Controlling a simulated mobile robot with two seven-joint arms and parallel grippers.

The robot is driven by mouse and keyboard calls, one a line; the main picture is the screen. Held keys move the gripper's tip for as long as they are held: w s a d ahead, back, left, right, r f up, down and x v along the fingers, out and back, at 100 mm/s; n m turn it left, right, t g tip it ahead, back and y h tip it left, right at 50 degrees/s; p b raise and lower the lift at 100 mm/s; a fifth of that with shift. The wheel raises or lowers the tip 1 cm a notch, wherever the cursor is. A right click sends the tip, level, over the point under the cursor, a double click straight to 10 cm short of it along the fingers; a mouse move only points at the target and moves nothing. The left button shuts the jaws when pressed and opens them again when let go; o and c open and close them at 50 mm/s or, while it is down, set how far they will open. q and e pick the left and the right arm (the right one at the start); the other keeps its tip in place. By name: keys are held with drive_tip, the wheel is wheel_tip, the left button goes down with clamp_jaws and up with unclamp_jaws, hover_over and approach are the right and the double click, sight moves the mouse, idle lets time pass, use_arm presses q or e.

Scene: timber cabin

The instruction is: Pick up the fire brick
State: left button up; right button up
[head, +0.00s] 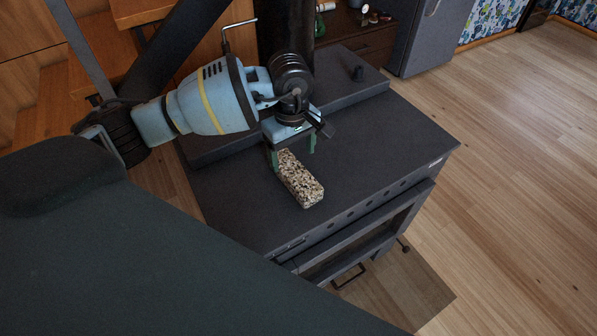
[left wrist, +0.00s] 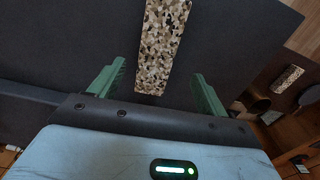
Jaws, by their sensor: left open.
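The fire brick (head: 301,180) is a speckled tan, white and dark block lying on the flat top of the dark stove (head: 390,150). My left gripper (head: 293,150) is just above the stove top at the brick's far end, fingers pointing down. In the left wrist view the brick (left wrist: 160,45) runs up from between the two green fingers of the open gripper (left wrist: 158,85), with a gap on each side. I cannot tell whether the fingers are low enough to overlap the brick's sides. My right gripper is not in view.
A black stove pipe (head: 287,25) rises behind my left gripper. The stove top to the right of the brick is clear. Wooden stairs stand at left, a grey cabinet (head: 432,38) behind.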

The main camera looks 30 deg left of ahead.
sight(295, 171)
use_arm(q)
drive_tip(key=shift+w+a+r, duration=0.1)
drive_tip(key=shift+a, duration=0.1)
drive_tip(key=shift+d+f, duration=0.1)
drive_tip(key=shift+f, duration=0.9)
drive_tip(key=shift+w+d+f, duration=0.1)
drive_tip(key=shift+d+f, duration=0.05)
drive_tip(key=shift+f, duration=1.35)
drive_tip(key=shift+d+f, duration=0.15)
drive_tip(key=shift+f, duration=1.3)
drive_tip(key=shift+r, duration=0.1)
drive_tip(key=c, duration=1.5)
